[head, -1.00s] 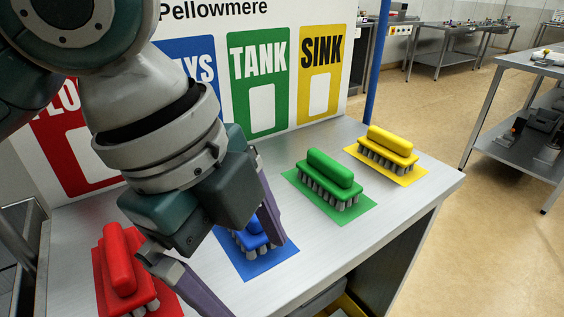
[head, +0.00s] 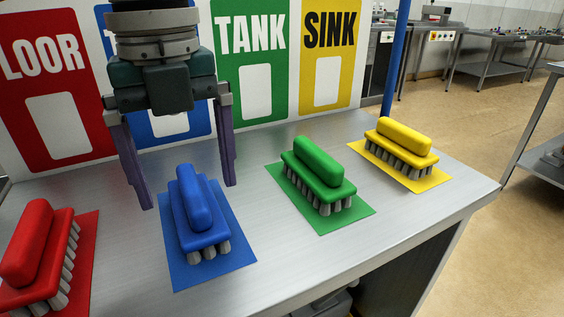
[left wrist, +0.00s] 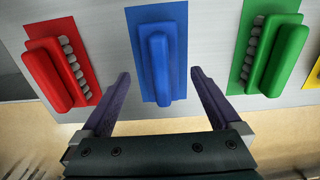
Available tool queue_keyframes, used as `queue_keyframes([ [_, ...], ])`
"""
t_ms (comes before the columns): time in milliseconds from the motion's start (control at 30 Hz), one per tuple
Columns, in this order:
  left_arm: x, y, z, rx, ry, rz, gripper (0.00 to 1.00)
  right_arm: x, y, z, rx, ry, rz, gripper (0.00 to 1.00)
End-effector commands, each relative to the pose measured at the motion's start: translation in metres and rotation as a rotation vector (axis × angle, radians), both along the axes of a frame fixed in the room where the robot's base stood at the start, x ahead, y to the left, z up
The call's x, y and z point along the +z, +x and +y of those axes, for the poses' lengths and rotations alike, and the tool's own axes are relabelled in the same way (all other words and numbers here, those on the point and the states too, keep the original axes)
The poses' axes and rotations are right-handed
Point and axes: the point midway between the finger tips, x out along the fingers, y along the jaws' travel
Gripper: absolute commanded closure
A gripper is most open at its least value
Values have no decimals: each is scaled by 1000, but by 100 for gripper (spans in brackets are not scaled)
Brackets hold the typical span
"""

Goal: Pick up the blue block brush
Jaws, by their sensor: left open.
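The blue block brush (head: 197,211) stands bristles down on a blue mat (head: 232,250) on the steel table. It also shows in the left wrist view (left wrist: 158,62), ahead of and between the fingers. My left gripper (head: 190,196) is open and empty. In the head view its two purple fingers point down behind the brush, one to each side, and do not touch it. In the left wrist view the open left gripper (left wrist: 160,75) has its fingertips spread wider than the brush. My right gripper is not in view.
A red brush (head: 38,255) stands to the left. A green brush (head: 318,176) and a yellow brush (head: 394,147) stand on mats to the right. A labelled board (head: 60,95) rises behind. Bare steel table (head: 280,268) lies between the mats.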

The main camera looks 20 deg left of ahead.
Motion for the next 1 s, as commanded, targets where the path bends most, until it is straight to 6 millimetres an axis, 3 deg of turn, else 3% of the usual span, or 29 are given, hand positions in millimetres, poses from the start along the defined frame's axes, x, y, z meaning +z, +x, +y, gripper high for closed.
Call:
queue_keyframes([
  [200, -35, 1, 0, 0, 1, 2, 3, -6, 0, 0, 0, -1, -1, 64],
  [500, -39, 1, 0, -1, 1, -1, 4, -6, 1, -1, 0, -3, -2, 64],
  [1000, -38, 1, 0, -1, 1, -1, 60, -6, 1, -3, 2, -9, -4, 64],
])
